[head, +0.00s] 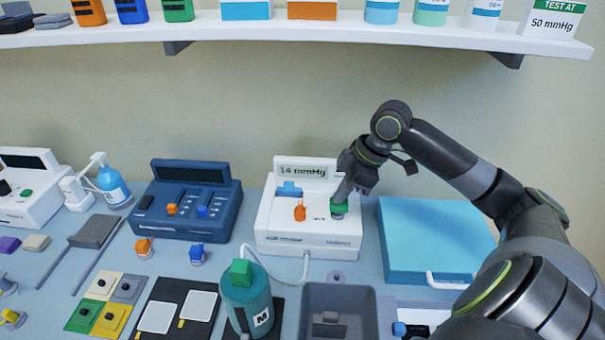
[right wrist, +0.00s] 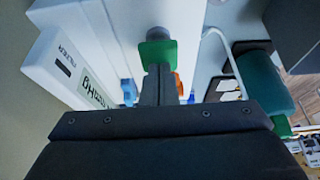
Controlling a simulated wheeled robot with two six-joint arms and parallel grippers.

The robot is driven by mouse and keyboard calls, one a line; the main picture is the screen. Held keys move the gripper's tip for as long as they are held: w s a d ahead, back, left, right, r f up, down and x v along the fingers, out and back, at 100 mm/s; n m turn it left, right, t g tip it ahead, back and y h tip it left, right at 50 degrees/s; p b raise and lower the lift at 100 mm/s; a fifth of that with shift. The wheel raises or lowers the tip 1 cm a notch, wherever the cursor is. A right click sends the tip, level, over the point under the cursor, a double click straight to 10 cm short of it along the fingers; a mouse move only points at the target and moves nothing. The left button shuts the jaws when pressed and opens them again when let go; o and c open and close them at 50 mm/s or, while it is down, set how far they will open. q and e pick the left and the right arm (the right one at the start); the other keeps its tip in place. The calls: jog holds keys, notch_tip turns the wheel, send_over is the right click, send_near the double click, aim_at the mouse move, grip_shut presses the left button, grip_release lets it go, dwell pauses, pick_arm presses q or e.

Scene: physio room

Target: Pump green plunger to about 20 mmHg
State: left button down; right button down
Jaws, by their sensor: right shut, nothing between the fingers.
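The white pump unit (head: 310,243) stands on the blue table, and its display (head: 306,171) reads 14 mmHg. The green plunger (head: 339,207) is on the right of its top face. My right gripper (head: 341,196) is shut and empty, with its fingertips down at the plunger's top. In the right wrist view the shut fingers (right wrist: 157,82) lie right at the green plunger (right wrist: 158,54); whether they touch cannot be told for sure. An orange lever (head: 299,210) and a blue part (head: 289,189) sit on the unit, left of the plunger. My left gripper is not in view.
A teal bottle with a green cap (head: 247,300) and a hose stands in front of the unit. A blue pad (head: 435,240) lies to the right, a grey tray (head: 338,302) in front. A dark blue device (head: 187,205) stands left. A shelf (head: 300,30) runs above.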

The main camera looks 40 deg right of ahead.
jog(key=shift+f+b, duration=0.3)
jog(key=shift+f, duration=0.55)
jog(key=shift+r, duration=0.1)
notch_tip(320, 180, up, 4)
jog(key=p, duration=0.5)
dwell(0.5)
notch_tip(320, 180, up, 5)
jog(key=p, duration=0.5)
dwell(0.5)
